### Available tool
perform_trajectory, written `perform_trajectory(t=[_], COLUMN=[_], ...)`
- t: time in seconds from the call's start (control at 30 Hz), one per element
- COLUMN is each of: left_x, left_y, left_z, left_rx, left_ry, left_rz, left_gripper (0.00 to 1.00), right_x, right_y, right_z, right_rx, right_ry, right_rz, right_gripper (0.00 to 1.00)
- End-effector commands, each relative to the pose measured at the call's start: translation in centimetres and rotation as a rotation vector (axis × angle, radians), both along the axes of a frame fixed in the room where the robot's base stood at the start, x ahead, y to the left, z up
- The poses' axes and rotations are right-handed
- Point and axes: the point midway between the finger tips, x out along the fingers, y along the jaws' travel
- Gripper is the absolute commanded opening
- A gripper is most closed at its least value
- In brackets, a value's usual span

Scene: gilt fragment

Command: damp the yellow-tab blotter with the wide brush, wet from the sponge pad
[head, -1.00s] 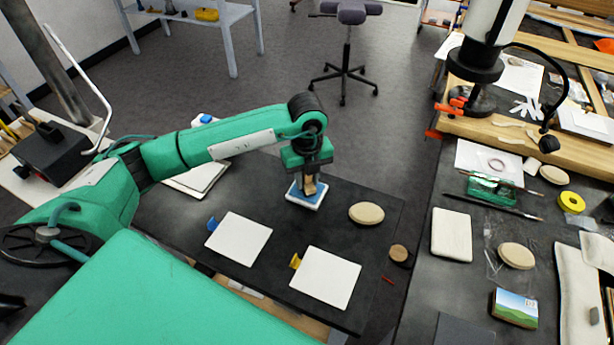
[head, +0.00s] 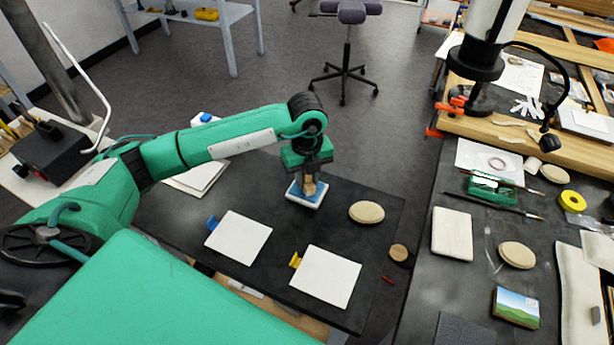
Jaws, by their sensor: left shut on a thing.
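The yellow-tab blotter (head: 326,277) is a white square lying flat on the dark table, with its yellow tab (head: 295,260) at its left corner. The sponge pad (head: 302,203) is a blue-topped pad in a white tray, behind the blotters. My left gripper (head: 308,174) points down over the pad, shut on the wide brush (head: 309,187). The brush's wooden part shows below the fingers, at the pad's top; whether the bristles touch it is hard to tell. My right gripper is not in view.
A blue-tab blotter (head: 239,238) lies left of the yellow-tab one. A tan oval stone (head: 366,212) lies right of the pad, and a small round wooden piece (head: 399,253) near the table's right edge. Another white sheet (head: 197,177) is partly behind my left arm.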

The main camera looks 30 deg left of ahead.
Motion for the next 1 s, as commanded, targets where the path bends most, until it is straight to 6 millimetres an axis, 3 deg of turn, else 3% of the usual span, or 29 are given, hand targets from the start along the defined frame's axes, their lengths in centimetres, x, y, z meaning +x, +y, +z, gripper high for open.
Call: perform_trajectory(t=[0.47,1.0], left_x=[-0.1,0.0], left_y=[0.0,0.0], left_z=[0.0,4.2], left_rx=[0.001,0.001], left_ry=[0.004,0.001], left_rz=[-0.001,0.000], left_gripper=[0.08,0.08], right_x=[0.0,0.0], right_y=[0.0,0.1], right_z=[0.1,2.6], right_rx=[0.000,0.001], right_ry=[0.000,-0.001], right_rz=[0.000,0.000], right_gripper=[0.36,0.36])
